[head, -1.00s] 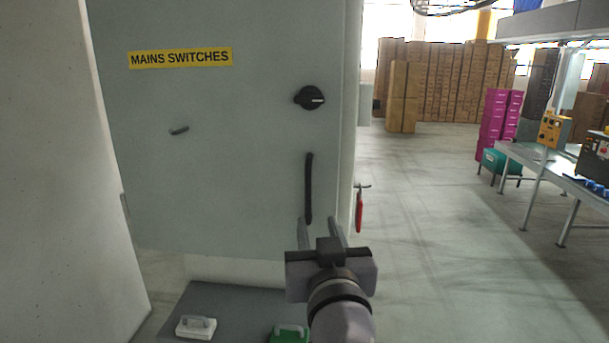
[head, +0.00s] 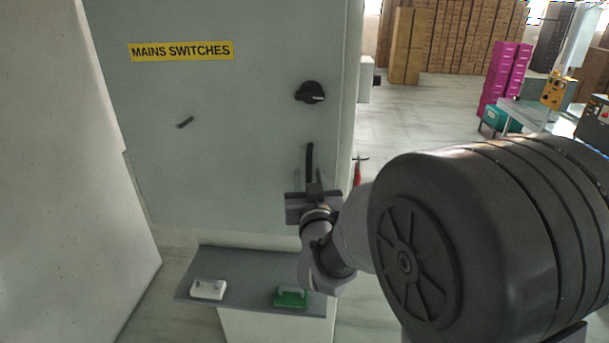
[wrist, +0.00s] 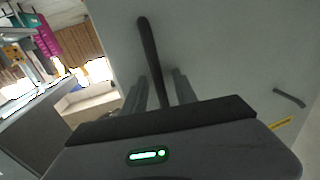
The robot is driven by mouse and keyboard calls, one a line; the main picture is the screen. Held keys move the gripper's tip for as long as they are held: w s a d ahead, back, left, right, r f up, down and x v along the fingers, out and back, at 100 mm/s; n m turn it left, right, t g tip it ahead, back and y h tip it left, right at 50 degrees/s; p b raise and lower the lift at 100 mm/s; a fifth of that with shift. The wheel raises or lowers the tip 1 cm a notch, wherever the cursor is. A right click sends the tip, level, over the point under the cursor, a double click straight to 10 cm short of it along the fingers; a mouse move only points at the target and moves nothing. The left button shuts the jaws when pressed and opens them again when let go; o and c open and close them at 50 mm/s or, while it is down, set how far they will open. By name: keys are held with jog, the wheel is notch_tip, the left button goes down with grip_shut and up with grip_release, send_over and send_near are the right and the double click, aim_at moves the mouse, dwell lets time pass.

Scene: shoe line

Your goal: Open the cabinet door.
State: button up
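The grey cabinet door (head: 220,120) carries a yellow "MAINS SWITCHES" label (head: 180,51) and appears closed. Its black vertical bar handle (head: 309,160) is near the right edge, below a round black rotary knob (head: 309,92). The handle (wrist: 149,45) also shows in the wrist view, running down between the two fingers. My gripper (head: 312,184) is at the lower part of the handle. In the wrist view my gripper (wrist: 166,88) is open, with one finger on each side of the bar and gaps visible. The handle's lower end is hidden behind my gripper.
A small dark lever (head: 185,122) sits on the door's left. A grey shelf (head: 240,290) below holds a white item (head: 208,289) and a green item (head: 290,297). A pale wall (head: 60,150) stands close at left.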

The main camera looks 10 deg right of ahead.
grip_shut()
dwell(1.3)
